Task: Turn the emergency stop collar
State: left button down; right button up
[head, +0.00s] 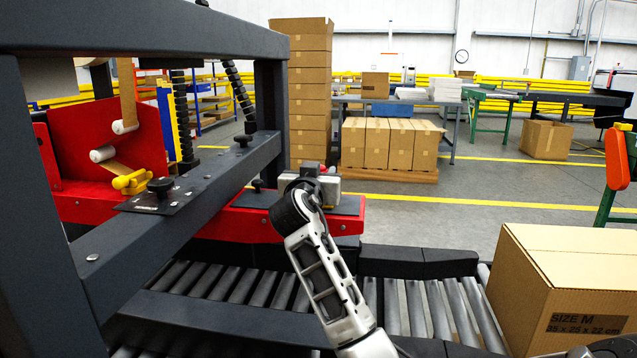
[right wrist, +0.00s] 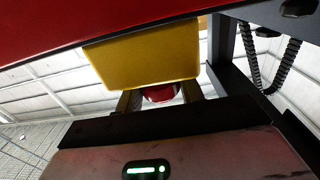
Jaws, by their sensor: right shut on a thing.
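The emergency stop shows in the right wrist view as a yellow box (right wrist: 140,55) with a round red collar (right wrist: 160,93) on its near face. My right gripper (right wrist: 160,99) has one finger on each side of the collar and is shut on it. The collar is partly hidden by the gripper body, so its turn angle cannot be told. In the head view my right gripper (head: 322,184) is at the red machine's right end, where my arm and hand hide the emergency stop.
A dark frame beam (head: 185,200) crosses left of my right arm. A roller conveyor (head: 430,308) runs below it. A carton (head: 575,280) stands at the right. A red panel (right wrist: 80,25) lies close above the gripper in the wrist view.

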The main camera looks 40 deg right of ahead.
pick_arm(q)
jog(key=shift+s+f, duration=0.15)
jog(key=shift+f, duration=0.1)
pick_arm(e)
jog(key=shift+m+g+h, duration=0.3)
jog(key=shift+g, duration=0.1)
pick_arm(q)
jog(key=shift+d+f, duration=0.1)
